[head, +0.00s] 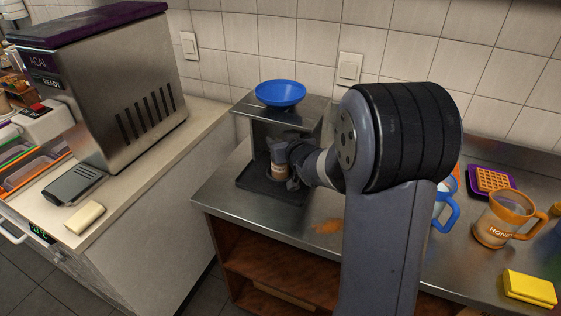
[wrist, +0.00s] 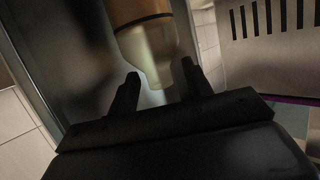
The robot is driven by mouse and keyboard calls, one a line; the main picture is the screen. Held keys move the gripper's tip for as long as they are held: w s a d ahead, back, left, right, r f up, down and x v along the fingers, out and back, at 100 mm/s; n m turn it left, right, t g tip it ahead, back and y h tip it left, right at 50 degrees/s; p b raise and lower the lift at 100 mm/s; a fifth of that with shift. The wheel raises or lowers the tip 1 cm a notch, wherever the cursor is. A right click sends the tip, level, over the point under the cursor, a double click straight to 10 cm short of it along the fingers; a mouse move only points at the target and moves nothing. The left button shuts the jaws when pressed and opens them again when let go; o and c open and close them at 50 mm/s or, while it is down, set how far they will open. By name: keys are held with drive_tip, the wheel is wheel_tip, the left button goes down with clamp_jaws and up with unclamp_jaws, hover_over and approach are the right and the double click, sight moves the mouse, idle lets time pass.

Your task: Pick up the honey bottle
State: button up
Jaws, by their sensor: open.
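A small bottle (head: 277,171) with a brown band and pale lettering, too small to read, stands on the dark tray inside the metal stand in the head view. In the wrist view the bottle (wrist: 146,45) has an amber-brown part at the top and a pale, narrowing part below. My gripper (head: 283,160) reaches into the stand from the right, at the bottle, and hides part of it. In the wrist view my gripper (wrist: 160,82) is open, with the pale end between its fingertips and gaps showing at the sides. I cannot tell whether this bottle is honey.
An orange-handled jug (head: 493,222) lettered HONEY stands at the right, near a yellow block (head: 529,288) and a waffle on a purple plate (head: 471,187). A blue bowl (head: 280,94) tops the metal stand (head: 303,107). A vented steel machine (head: 110,90) stands left.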

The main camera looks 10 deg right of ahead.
drive_tip(key=shift+w+f, duration=0.15)
drive_tip(key=shift+w, duration=0.4)
drive_tip(key=shift+c, duration=0.5)
drive_tip(key=shift+s, duration=0.1)
clamp_jaws()
